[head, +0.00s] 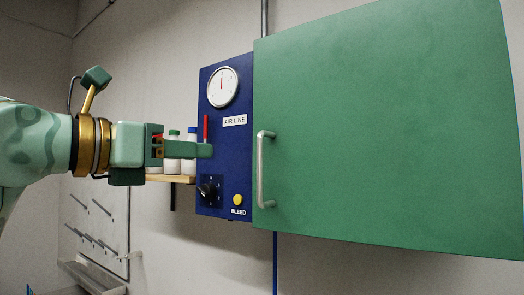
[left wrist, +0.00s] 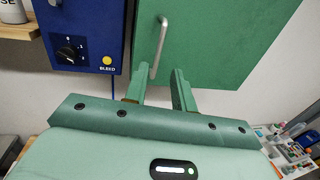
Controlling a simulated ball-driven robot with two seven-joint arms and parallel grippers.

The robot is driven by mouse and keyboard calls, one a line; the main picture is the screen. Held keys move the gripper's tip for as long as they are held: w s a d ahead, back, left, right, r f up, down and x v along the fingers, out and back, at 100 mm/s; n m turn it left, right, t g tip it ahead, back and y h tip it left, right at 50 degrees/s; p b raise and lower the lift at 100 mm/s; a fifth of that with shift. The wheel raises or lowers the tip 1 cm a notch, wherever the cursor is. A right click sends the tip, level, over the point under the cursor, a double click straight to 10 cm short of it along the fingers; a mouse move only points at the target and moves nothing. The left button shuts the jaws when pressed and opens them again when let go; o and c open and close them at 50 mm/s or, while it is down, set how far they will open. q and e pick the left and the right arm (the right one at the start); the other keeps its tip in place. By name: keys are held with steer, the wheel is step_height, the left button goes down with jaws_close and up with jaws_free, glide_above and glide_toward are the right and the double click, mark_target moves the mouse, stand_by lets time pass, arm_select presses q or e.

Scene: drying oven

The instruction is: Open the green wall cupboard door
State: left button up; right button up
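The green cupboard door (head: 390,125) fills the right of the head view and looks shut, with no gap visible. Its upright silver bar handle (head: 262,168) is near the door's left edge. My left gripper (head: 211,150) points right in front of the blue panel, with its tips short of the handle in the picture. In the left wrist view, the two fingers of the left gripper (left wrist: 158,72) are apart. The handle (left wrist: 160,45) appears between and beyond them, and I see no contact. The door (left wrist: 215,40) also shows there. My right gripper is not in view.
A blue panel (head: 226,150) with a gauge, a black knob and a yellow button is just left of the door. White bottles (head: 172,166) stand on a wooden shelf (head: 170,179) behind my gripper. A cluttered surface (left wrist: 292,150) is at lower right in the wrist view.

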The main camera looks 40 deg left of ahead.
mark_target(258, 156)
arm_select(q)
steer(key=w+p, duration=0.2)
steer(key=w, duration=0.2)
steer(key=w+d+p, duration=0.1)
steer(key=w+p, duration=0.1)
steer(key=w, duration=0.3)
steer(key=w+p, duration=0.2)
steer(key=w, duration=0.3)
steer(key=shift+w+d+f, duration=0.1)
steer(key=shift+w+d, duration=0.05)
steer(key=shift+w, duration=0.05)
jaws_close()
